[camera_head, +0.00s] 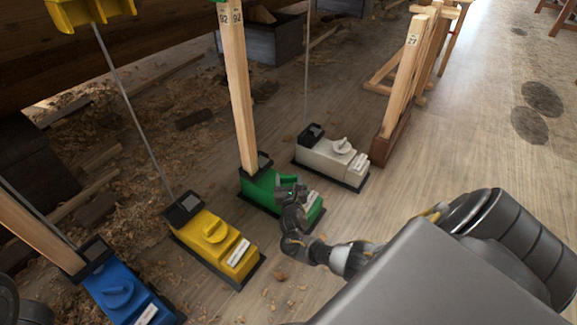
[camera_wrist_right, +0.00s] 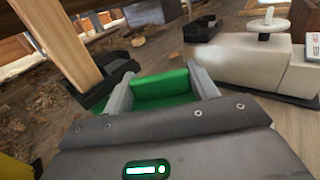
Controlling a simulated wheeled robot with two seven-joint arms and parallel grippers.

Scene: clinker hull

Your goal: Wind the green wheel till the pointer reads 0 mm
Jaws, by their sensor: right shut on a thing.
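The green jack unit (camera_head: 258,188) stands on the floor at the middle of the head view, at the foot of a wooden post marked 92 (camera_head: 236,85). My right gripper (camera_head: 290,192) is over the top of the green unit and covers its wheel from the head camera. In the right wrist view, the two grey fingers (camera_wrist_right: 162,88) stand on either side of green material and are shut on it; the wheel's outline is hard to tell there. The dark gauge box (camera_head: 264,160) is at the post's foot, but its pointer and reading are too small to make out.
A yellow unit (camera_head: 208,235) and a blue unit (camera_head: 112,292) stand to the left. A white unit (camera_head: 325,158) stands close on the right and shows in the wrist view (camera_wrist_right: 245,62). Wooden trestles (camera_head: 410,75) are further right. Shavings litter the floor at left.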

